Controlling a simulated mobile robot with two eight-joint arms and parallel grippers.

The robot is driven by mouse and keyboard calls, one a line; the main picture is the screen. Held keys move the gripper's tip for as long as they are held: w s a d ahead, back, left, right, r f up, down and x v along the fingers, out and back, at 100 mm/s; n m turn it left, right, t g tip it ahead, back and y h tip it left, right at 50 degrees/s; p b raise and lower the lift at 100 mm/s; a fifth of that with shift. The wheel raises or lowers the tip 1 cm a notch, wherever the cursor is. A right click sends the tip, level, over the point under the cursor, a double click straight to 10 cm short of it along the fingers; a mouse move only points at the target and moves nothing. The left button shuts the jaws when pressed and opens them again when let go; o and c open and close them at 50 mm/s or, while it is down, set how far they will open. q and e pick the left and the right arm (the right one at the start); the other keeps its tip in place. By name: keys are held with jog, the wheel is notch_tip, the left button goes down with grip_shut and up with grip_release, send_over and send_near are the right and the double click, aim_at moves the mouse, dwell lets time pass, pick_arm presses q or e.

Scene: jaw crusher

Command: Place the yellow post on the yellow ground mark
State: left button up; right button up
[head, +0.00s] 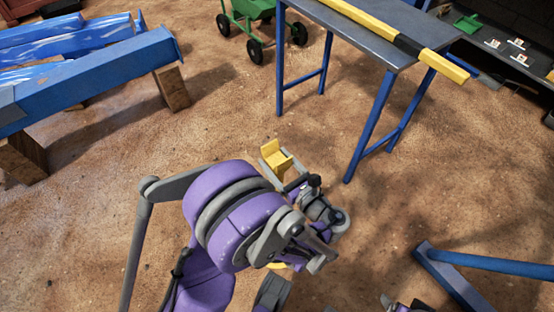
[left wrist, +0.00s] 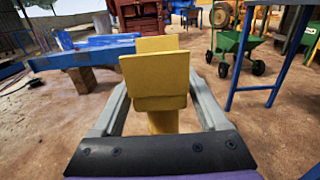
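The yellow post (head: 276,158) has a forked, two-plate top, which also shows in the left wrist view (left wrist: 155,82), with a narrower stem below it. No other yellow mark is clear on the ground. My right gripper is not clearly in view.
A blue-legged table (head: 385,45) carries a yellow and black bar (head: 385,32). Blue beams (head: 100,75) rest on wooden blocks (head: 172,88) at left. A green cart (head: 245,15) stands behind. A blue frame (head: 470,265) lies front right. Bare dirt lies between.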

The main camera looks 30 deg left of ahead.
pick_arm(q)
jog(key=shift+o, duration=0.8)
jog(key=shift+r, duration=0.2)
jog(key=p+v, duration=0.1)
jog(key=v, duration=1.1)
jog(key=shift+p, duration=0.3)
